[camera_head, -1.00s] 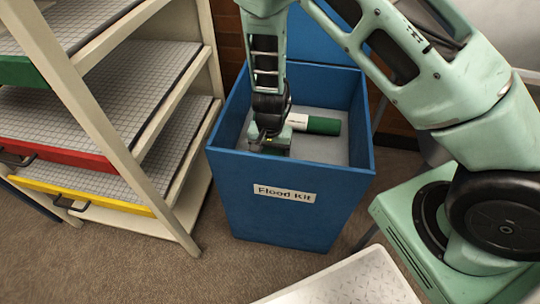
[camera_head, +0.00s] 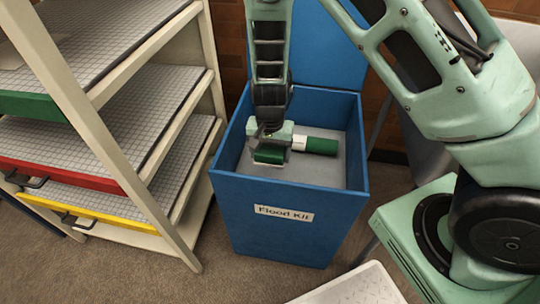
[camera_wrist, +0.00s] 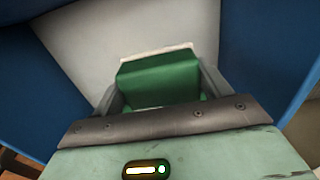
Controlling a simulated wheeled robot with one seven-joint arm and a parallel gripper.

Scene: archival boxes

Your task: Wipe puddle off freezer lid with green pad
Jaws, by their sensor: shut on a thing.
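The green pad (camera_head: 270,157) is a small green block with a pale layer along its lower edge. My gripper (camera_head: 272,148) is shut on it, inside the blue box near its left side. In the wrist view the green pad (camera_wrist: 160,80) sits between the two fingers of my gripper (camera_wrist: 158,100), with the pale box floor beyond it. The freezer lid and the puddle cannot be made out in these views.
The blue box (camera_head: 278,240) is labelled "Flood Kit" and its lid stands open at the back. A green and white cylinder (camera_head: 321,146) lies inside, right of my gripper. A shelf rack (camera_head: 150,195) with coloured trays stands close on the left.

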